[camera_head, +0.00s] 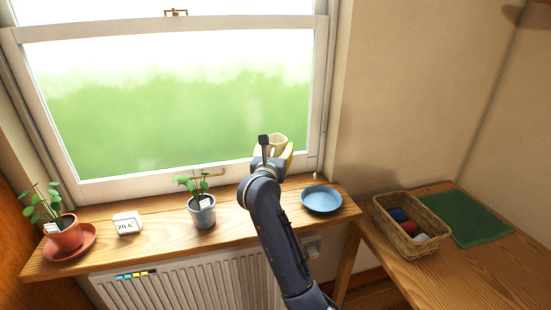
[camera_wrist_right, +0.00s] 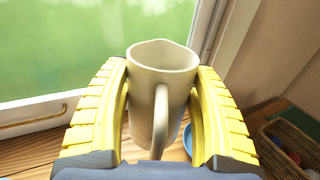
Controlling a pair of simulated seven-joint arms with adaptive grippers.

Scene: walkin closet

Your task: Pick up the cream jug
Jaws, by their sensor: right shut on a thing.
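The cream jug (camera_wrist_right: 160,88) stands upright between the yellow fingers of my right gripper (camera_wrist_right: 162,110) in the right wrist view, its handle toward the camera. The fingers press on both its sides, so the gripper is shut on it. In the head view the jug (camera_head: 278,142) shows in front of the window, above the wooden sill, partly hidden by my right gripper (camera_head: 272,158). I cannot tell exactly how far its base is from the sill. My left gripper is not in view.
On the sill (camera_head: 152,232) stand a blue plate (camera_head: 321,199), a blue-potted plant (camera_head: 202,214), a white display block (camera_head: 127,223) and a terracotta-potted plant (camera_head: 65,234). A wicker basket (camera_head: 430,240) and a green mat (camera_head: 467,219) lie on the right-hand table.

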